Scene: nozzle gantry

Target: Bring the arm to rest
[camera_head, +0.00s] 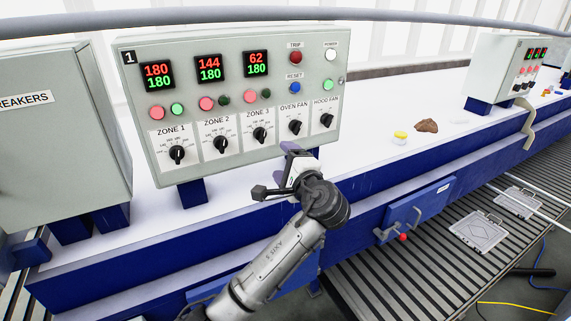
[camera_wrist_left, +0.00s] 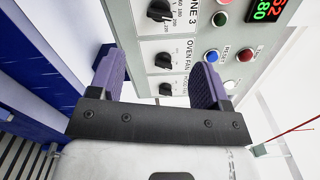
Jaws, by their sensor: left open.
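My left gripper (camera_head: 292,165) is in front of the lower edge of the grey control panel (camera_head: 290,75), below the oven fan and hood fan knobs. In the left wrist view its two purple-padded fingers (camera_wrist_left: 157,78) stand apart with nothing held between them. Beyond the gap show the oven fan knob (camera_wrist_left: 163,61) and the hood fan knob (camera_wrist_left: 165,89). No contact with the panel can be made out. My left arm (camera_head: 270,265) reaches up from the bottom of the head view. My right gripper is not in view.
A grey breaker cabinet (camera_head: 60,150) stands left of the panel. The white bench top (camera_head: 390,105) is mostly clear, with a brown lump (camera_head: 427,126) and a yellow piece (camera_head: 400,134) on it. A blue box with a red knob (camera_head: 404,237) juts from the bench front above the slatted conveyor (camera_head: 400,285).

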